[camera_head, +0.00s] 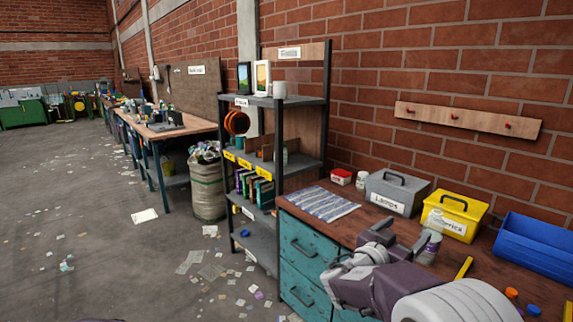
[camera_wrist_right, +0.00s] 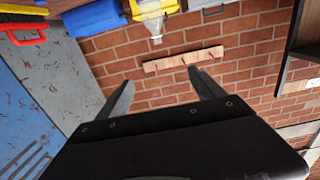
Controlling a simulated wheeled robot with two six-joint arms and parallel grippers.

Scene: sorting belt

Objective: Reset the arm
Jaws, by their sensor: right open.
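My right gripper (camera_head: 398,238) is open over the wooden bench, in front of the grey and yellow boxes. In the right wrist view its two fingers (camera_wrist_right: 165,88) stand wide apart with only brick wall and the peg rail showing between them. It holds nothing. A pale bottle (camera_head: 432,246) is close beside the fingertips in the head view; I cannot tell whether they touch. My right arm comes in from the lower right. My left gripper is not in view.
On the bench are a striped cloth (camera_head: 323,203), a grey box (camera_head: 393,194), a yellow box (camera_head: 456,214) and a blue bin (camera_head: 538,246). A tall shelf (camera_head: 276,101) stands to the left. A peg rail (camera_head: 467,121) is on the wall. Litter covers the floor.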

